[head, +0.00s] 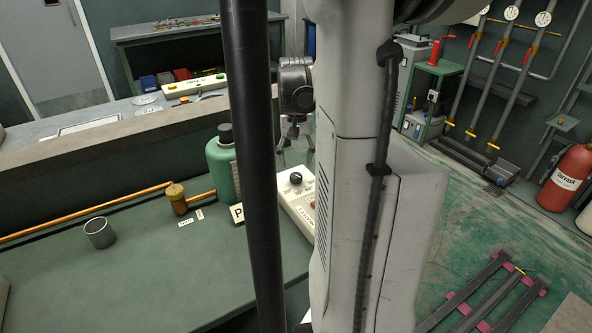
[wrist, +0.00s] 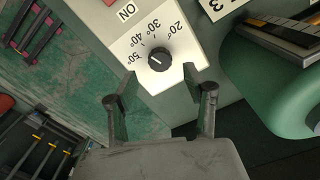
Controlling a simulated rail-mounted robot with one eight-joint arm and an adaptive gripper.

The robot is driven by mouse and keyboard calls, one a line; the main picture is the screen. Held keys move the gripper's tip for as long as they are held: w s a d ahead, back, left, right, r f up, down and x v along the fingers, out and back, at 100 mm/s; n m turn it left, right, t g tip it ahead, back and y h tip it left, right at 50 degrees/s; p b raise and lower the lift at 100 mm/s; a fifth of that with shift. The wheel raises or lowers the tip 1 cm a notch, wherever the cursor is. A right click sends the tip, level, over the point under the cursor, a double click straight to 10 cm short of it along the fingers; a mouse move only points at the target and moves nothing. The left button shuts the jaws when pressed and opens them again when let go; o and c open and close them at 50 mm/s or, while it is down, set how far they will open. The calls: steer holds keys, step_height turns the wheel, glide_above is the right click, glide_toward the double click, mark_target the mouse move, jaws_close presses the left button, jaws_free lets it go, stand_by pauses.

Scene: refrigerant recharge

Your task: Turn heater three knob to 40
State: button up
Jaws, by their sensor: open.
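The heater knob (wrist: 159,58) is a round black dial on a white control box (wrist: 185,30), with marks 20°, 30°, 40° and 50° around it in the wrist view. I cannot tell surely which mark its pointer faces. In the head view the dark knob (head: 295,177) shows on the white box, just left of my column. My gripper (wrist: 158,80) is open and empty, its two fingers apart on either side of the knob's near side. Whether they touch it is unclear.
A plate marked 3 (wrist: 222,5) and a green cylinder (wrist: 265,85) are right of the box in the wrist view. The green bottle (head: 221,165), brass fitting (head: 177,198) and grey cup (head: 99,232) stand on the green bench (head: 150,285), whose front left is clear.

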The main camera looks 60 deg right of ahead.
mark_target(296, 175)
step_height(296, 175, up, 7)
stand_by(0.3)
steer(key=shift+f, duration=0.1)
stand_by(0.4)
